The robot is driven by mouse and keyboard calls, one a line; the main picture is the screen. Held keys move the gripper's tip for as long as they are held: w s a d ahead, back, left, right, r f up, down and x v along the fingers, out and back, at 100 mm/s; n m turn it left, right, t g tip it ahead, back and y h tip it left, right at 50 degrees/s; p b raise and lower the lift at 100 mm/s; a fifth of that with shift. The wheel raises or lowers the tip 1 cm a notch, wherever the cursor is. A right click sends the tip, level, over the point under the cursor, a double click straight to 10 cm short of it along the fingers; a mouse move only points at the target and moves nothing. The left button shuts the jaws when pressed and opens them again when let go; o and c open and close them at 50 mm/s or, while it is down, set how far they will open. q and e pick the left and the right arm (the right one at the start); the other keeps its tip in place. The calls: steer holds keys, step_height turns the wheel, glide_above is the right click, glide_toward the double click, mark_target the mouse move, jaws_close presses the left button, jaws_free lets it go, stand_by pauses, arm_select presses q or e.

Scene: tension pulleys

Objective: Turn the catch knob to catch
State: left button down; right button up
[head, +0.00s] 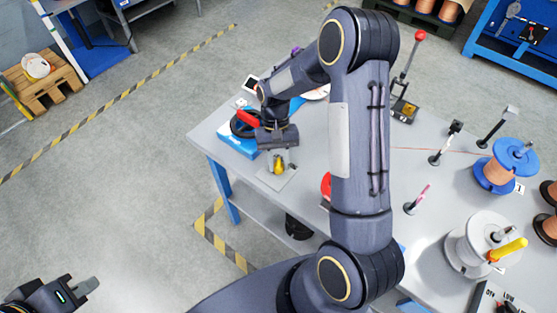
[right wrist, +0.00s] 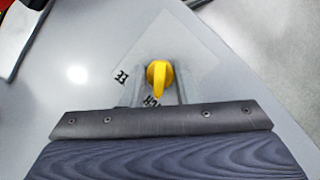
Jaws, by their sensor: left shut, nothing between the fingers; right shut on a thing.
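The yellow catch knob (head: 278,167) stands on a pale plate (head: 268,182) near the left corner of the grey table. My right gripper (head: 281,158) reaches down over it and is shut on it. In the right wrist view the fingers (right wrist: 159,88) stand on either side of the knob (right wrist: 158,73). Its narrow pointer end faces the bottom of that view, over a partly hidden label ending in what looks like "H". Another partly hidden label, reading "EE" (right wrist: 122,77), lies to the left. My left gripper (head: 70,292) is shut and empty at the lower left, away from the table.
A blue box with a black ring and red part (head: 243,125) stands beside the right gripper. A blue spool (head: 496,174) and a white spool (head: 480,243) stand on the right side of the table (head: 405,170). Several upright posts stand between.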

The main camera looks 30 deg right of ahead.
stand_by(0.3)
steer(key=o, duration=1)
steer(key=shift+r, duration=0.1)
steer(key=v, duration=0.7)
steer(key=shift+w+r, duration=0.1)
steer(key=shift+r, duration=0.2)
